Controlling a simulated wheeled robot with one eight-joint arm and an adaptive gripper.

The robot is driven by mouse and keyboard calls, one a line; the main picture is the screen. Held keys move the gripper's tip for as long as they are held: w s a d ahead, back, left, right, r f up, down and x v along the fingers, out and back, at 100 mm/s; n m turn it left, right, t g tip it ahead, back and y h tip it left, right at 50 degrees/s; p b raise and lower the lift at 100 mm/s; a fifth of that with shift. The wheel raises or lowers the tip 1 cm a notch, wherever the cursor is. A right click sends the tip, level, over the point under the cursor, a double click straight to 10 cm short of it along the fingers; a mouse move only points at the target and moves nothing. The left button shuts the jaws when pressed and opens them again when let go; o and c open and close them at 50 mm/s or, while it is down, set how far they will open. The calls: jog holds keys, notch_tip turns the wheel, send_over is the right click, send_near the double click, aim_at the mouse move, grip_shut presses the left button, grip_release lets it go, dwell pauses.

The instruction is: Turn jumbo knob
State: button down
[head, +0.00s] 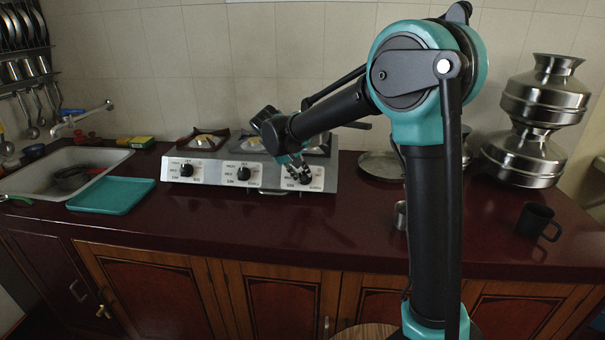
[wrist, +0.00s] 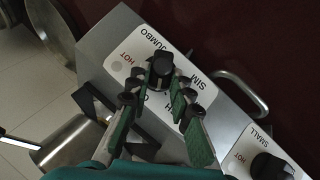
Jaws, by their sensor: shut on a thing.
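The steel stove (head: 213,172) stands on the dark red counter, with black knobs on white plates along its front. The jumbo knob (wrist: 161,63) is black and round, on a white plate (wrist: 135,50) with JUMBO, HOT and SIM lettering. My gripper (wrist: 162,82) is shut on this knob, with one fingertip on each side of it. In the head view my gripper (head: 300,175) is at the stove's right-hand knob and covers most of it. The pointer direction of the knob is hard to make out.
The middle knob (head: 243,173) and left knob (head: 186,170) are on the same front. A teal tray (head: 111,195) and sink lie left. A dark mug (head: 537,221) and stacked steel pots (head: 525,158) stand right. The counter before the stove is clear.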

jog(key=n+h, duration=0.1)
jog(key=n+t+h, duration=0.1)
jog(key=n+h, duration=0.1)
jog(key=n, duration=0.1)
jog(key=shift+s+a+f+t, duration=0.2)
jog(key=shift+a+f+t, duration=0.1)
jog(key=shift+a, duration=0.1)
dwell(0.4)
jog(key=c, duration=1.4)
grip_release()
jog(key=shift+o, duration=0.2)
jog(key=v, duration=1.2)
